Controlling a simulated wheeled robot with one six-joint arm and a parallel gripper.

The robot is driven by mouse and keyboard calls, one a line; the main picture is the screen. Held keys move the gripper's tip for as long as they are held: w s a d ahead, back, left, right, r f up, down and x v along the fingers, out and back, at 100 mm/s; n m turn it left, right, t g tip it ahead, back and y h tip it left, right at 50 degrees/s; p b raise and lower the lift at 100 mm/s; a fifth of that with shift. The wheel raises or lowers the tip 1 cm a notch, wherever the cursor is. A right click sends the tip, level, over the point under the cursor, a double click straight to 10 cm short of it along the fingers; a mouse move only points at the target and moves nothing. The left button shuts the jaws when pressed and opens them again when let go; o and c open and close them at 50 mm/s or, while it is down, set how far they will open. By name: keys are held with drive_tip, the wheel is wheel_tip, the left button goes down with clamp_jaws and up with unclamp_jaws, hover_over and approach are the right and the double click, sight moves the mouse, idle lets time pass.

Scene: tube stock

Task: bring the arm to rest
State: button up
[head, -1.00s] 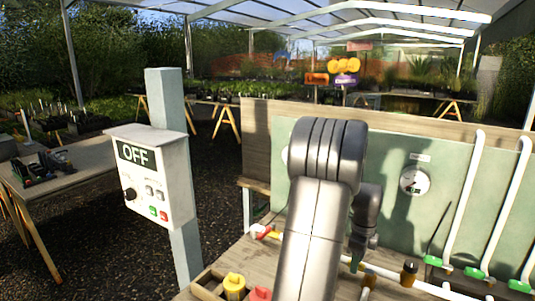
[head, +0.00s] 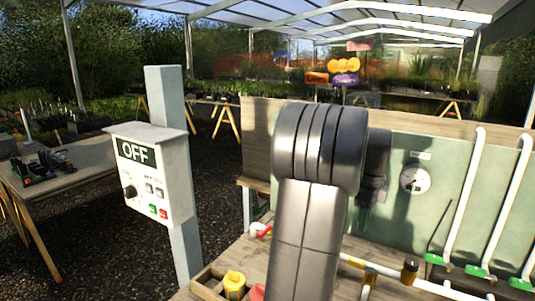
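My arm, a grey rounded set of links, rises in front of the workbench in the head view. My gripper's fingers are not visible; the arm links hide that area.
A control box (head: 152,178) reading OFF stands on a post (head: 168,100) at left. White pipes (head: 466,200) and a round gauge (head: 414,179) are on the panel. A yellow fitting (head: 234,285) sits in a wooden tray (head: 206,283). A side table (head: 75,172) stands far left.

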sight(356, 261)
wheel_tip(356, 261, down, 14)
drive_tip(key=shift+s+a+f+p, duration=0.1)
drive_tip(key=shift+p, duration=0.3)
drive_tip(key=shift+s+n, duration=0.1)
drive_tip(key=shift+n, duration=0.4)
drive_tip(key=shift+s+a+n, duration=0.2)
drive_tip(key=shift+s+n, duration=0.2)
drive_tip(key=shift+n, duration=0.6)
drive_tip(key=shift+a, duration=0.1)
